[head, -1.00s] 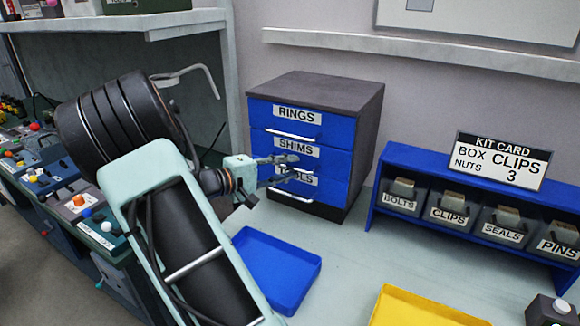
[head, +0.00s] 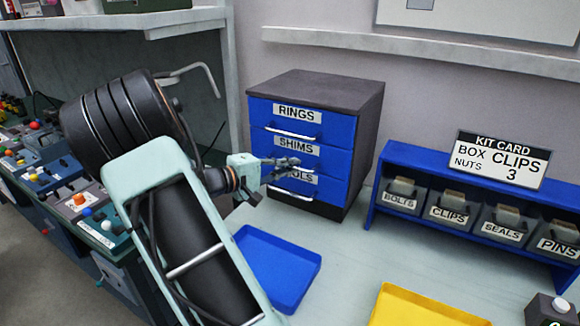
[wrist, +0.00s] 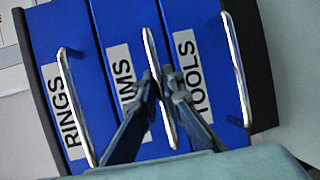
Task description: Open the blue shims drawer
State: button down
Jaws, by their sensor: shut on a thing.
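The blue shims drawer (head: 336,162) is the middle drawer of a grey cabinet and looks flush with its neighbours. Its label is partly covered by a finger in the wrist view. Its silver bar handle (wrist: 149,45) runs between my fingertips there. My gripper (head: 294,162) is in front of this drawer in the head view, and its fingers are shut on the handle. The fingertips also show in the wrist view (wrist: 163,86). The gripper hides most of the handle in the head view.
The rings drawer (head: 335,127) is above and the tools drawer (head: 333,190) below, each with its own bar handle. A blue tray (head: 305,285) and a yellow tray (head: 400,300) lie on the bench. A blue bin rack (head: 372,200) stands to the right.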

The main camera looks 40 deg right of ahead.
jog(key=shift+a, duration=0.1)
jog(key=s+a+b, duration=0.1)
jog(key=s+a, duration=0.1)
jog(key=a, duration=0.7)
jog(key=s+a+b, duration=0.1)
jog(key=s+a, duration=0.2)
jog(key=a, duration=0.6)
jog(key=shift+s+a, duration=0.2)
jog(key=c, duration=2)
grip_release()
jog(key=shift+c, duration=0.2)
jog(key=v, duration=1.2)
